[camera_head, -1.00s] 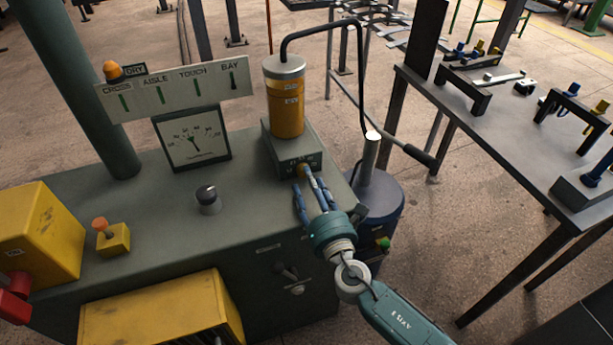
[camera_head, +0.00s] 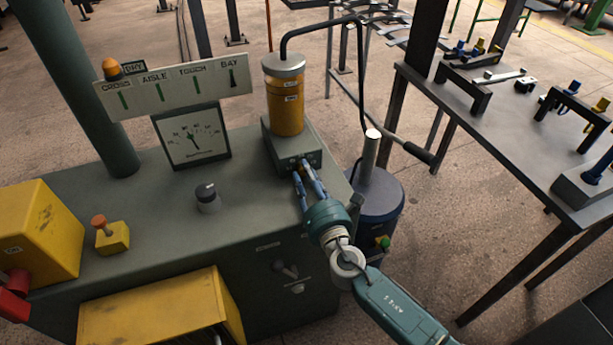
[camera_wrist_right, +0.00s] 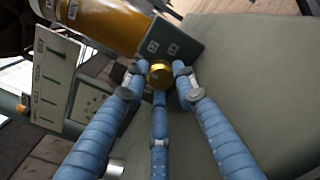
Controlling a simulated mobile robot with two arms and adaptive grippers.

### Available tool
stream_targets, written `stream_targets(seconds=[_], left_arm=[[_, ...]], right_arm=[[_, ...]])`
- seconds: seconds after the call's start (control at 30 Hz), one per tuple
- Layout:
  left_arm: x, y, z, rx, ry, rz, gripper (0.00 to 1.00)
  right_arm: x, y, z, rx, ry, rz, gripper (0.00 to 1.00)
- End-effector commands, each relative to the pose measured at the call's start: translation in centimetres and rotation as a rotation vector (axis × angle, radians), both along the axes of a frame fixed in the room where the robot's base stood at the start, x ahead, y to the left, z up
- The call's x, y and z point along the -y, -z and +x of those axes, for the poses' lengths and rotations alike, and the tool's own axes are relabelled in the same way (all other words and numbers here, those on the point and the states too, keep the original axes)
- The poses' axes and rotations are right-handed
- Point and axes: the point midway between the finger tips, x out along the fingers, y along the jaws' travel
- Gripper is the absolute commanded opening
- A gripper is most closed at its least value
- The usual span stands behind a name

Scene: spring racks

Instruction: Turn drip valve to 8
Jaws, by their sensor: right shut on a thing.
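The drip valve is a small brass knob (camera_wrist_right: 160,74) on the front face of a grey block (camera_head: 274,153) under the amber oil reservoir (camera_head: 287,105). My right gripper (camera_head: 303,174) has its blue fingers closed around this knob. In the right wrist view the fingertips (camera_wrist_right: 160,83) sit on several sides of the knob's rim. In the head view the fingers mostly hide the knob. My left gripper is out of view.
A blue drum (camera_head: 377,197) with a pipe stands right of the bench. A dark table (camera_head: 520,140) carries brackets.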

Motion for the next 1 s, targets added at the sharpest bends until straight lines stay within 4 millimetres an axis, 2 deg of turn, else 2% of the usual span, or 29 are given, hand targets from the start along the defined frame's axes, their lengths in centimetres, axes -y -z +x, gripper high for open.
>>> stream_targets(seconds=[0.03,0.27,0.3,0.37,0.63,0.77,0.87,1.0], left_arm=[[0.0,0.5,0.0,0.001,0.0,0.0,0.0],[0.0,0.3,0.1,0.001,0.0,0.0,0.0],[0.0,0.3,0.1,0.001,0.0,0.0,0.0],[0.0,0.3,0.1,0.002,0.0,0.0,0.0],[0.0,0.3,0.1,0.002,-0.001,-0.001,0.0],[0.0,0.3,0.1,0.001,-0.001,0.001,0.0],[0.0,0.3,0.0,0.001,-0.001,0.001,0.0],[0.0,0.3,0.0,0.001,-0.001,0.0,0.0]], right_arm=[[0.0,0.2,0.0,-0.011,0.0,0.038,0.01],[0.0,0.1,0.0,-0.016,0.0,0.048,0.01],[0.0,0.1,0.0,-0.016,0.0,0.047,0.33],[0.0,0.0,0.0,-0.015,0.001,0.048,0.45],[0.0,0.0,0.0,-0.015,0.001,0.047,0.46],[0.2,0.1,-0.7,-0.015,0.0,0.046,0.46],[0.6,0.2,-2.1,-0.016,-0.001,0.046,0.46],[1.5,0.2,-5.0,-0.018,0.0,0.047,0.46]])
